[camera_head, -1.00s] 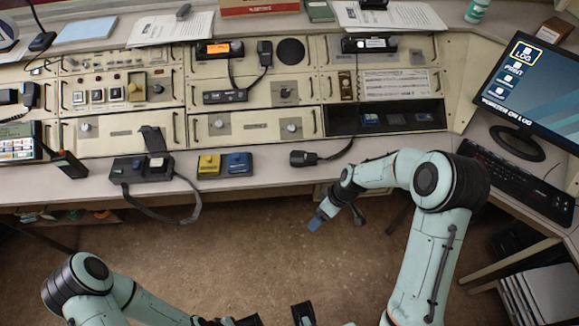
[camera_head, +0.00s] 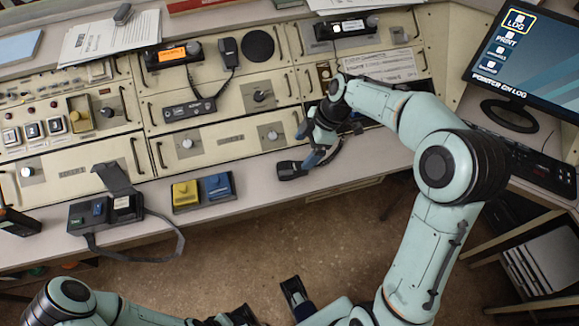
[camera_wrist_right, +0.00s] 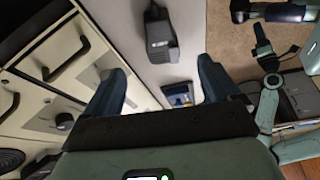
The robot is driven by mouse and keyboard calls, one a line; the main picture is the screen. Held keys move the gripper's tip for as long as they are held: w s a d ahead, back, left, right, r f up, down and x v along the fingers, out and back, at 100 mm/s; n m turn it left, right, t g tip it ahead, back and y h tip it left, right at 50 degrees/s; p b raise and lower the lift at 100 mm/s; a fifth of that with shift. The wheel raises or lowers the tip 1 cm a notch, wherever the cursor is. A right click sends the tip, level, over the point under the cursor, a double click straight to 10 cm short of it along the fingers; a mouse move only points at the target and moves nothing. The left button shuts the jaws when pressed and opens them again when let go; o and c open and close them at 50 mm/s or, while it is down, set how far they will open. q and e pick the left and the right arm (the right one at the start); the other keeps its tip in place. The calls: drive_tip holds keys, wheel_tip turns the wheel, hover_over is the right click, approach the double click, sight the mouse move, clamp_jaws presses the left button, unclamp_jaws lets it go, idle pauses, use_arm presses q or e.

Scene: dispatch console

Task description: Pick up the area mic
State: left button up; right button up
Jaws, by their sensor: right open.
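The area mic appears to be the black corded piece (camera_head: 291,171) lying near the front edge of the desk, and it shows in the right wrist view (camera_wrist_right: 160,35) with a small label. My right gripper (camera_head: 308,145) is above the desk just beside it, open and empty. In the right wrist view its two blue fingers (camera_wrist_right: 160,90) are spread apart, with the mic beyond the tips. Contact cannot be made out. The mic's cord is partly hidden by my right arm. My left gripper (camera_head: 240,316) is at the bottom edge, partly cut off.
A box with yellow and blue blocks (camera_head: 202,192) sits left of the mic. Further left is a black switch box (camera_head: 105,210) with a looped cable. Another hand mic (camera_head: 228,50) hangs on the console panel. A monitor (camera_head: 530,55) stands right. Open floor lies before the desk.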

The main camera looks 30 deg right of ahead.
sight(290, 167)
drive_tip(key=x, duration=0.4)
drive_tip(key=shift+a+b+x, duration=0.1)
drive_tip(key=shift+b+x, duration=0.05)
drive_tip(key=shift+x, duration=1.2)
drive_tip(key=shift+a+b+x, duration=0.15)
drive_tip(key=shift+x, duration=1.2)
drive_tip(key=shift+s+r, duration=0.1)
drive_tip(key=shift+c, duration=0.3)
drive_tip(key=c, duration=1.2)
drive_tip(key=shift+r, duration=0.1)
